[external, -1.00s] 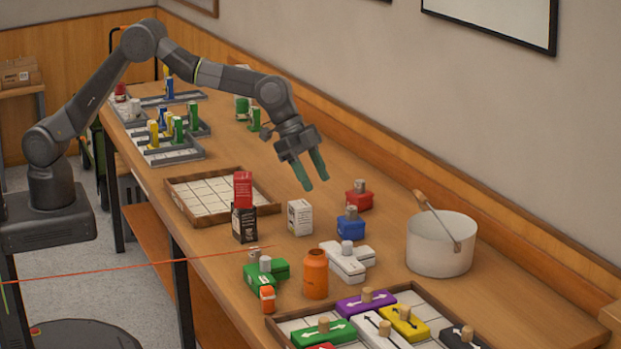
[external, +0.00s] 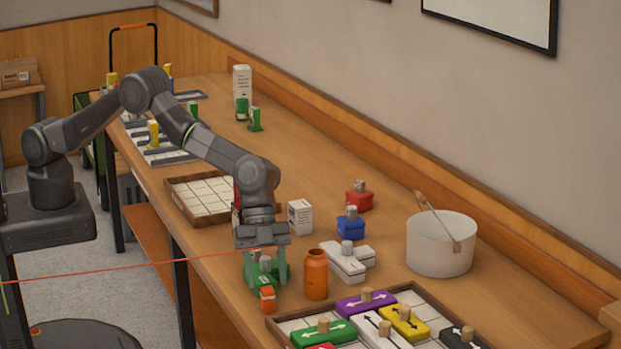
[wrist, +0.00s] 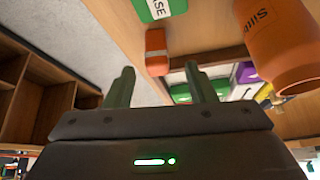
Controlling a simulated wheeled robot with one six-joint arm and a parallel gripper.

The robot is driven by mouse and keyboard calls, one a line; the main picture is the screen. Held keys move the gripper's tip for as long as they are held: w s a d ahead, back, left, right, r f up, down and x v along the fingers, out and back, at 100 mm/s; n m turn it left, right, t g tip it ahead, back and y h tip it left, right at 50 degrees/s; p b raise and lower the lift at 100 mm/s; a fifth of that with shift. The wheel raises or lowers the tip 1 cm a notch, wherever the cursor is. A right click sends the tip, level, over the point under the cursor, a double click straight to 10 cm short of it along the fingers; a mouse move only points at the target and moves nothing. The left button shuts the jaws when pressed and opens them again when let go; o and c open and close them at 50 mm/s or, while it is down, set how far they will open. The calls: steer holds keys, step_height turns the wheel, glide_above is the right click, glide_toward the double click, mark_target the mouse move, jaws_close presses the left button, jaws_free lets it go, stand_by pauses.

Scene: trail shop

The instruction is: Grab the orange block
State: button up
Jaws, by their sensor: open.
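The wrist view shows the gripper (wrist: 160,70) open, with nothing between the fingers. A green block (wrist: 160,8) lies close to the orange one; in the external view my gripper partly hides it.
An orange bottle (external: 316,275) stands close on the right. Beyond it are a white block (external: 347,262) and a white pail (external: 440,245). A tray (external: 275,322) of coloured blocks sits at the front right. The table edge is close by.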

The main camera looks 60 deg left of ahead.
mark_target(267, 287)
steer(key=shift+p+x, duration=0.8)
steer(key=shift+x, duration=1.95)
steer(key=shift+a, duration=0.1)
steer(key=shift+c, duration=0.2)
steer(key=c, duration=1)
